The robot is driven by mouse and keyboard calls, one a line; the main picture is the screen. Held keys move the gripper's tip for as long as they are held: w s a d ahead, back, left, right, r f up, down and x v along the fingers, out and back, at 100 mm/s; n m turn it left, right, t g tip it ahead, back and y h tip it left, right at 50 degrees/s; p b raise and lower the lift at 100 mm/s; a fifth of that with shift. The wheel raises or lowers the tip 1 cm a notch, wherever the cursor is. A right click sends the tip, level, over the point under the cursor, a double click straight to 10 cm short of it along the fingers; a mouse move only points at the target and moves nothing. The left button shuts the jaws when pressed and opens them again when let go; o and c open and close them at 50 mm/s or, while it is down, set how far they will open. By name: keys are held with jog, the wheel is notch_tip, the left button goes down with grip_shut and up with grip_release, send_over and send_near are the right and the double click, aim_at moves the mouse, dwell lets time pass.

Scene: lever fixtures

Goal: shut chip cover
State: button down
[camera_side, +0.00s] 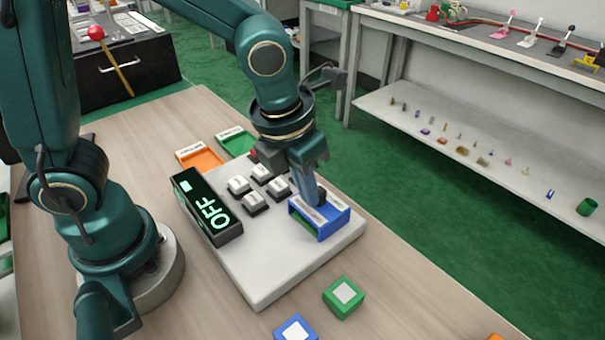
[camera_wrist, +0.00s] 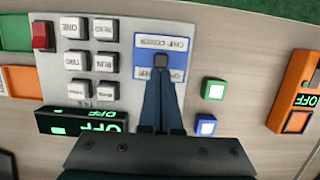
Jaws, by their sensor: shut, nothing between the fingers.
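The chip cover (camera_side: 334,221) is a blue housing with white labels on top, at the right corner of the pale grey control panel (camera_side: 270,290). Its front side shows an opening with some green inside. In the wrist view the cover (camera_wrist: 180,43) carries a label with the words "CHIP COVER". My gripper (camera_side: 319,201) points down at the cover's top with its fingers shut and empty. In the wrist view the fingertips (camera_wrist: 161,62) overlap the middle of the cover and hide part of it. I cannot tell whether they touch it.
A red switch (camera_wrist: 42,36) sits on the panel. A green block (camera_side: 343,297) and a blue block (camera_side: 296,329) lie in front. Orange (camera_side: 200,157) and green (camera_side: 236,142) trays stand behind.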

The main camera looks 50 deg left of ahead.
jog(key=s, duration=0.3)
jog(key=shift+s, duration=0.4)
jog(key=shift+s+a+r+n, duration=1)
jog(key=shift+s+a+r, duration=0.35)
jog(key=shift+r, duration=3.9)
jog(key=s+a+f+n+t, duration=0.1)
jog(key=a+n, duration=0.1)
jog(key=n, duration=1.5)
jog(key=s+a+f+n+t, duration=0.1)
jog(key=a+f+n, duration=0.1)
jog(key=n, duration=1.5)
jog(key=shift+a+f+t, duration=0.3)
jog(key=shift+a+t, duration=0.1)
jog(key=shift+a, duration=0.05)
jog(key=shift+s, duration=0.1)
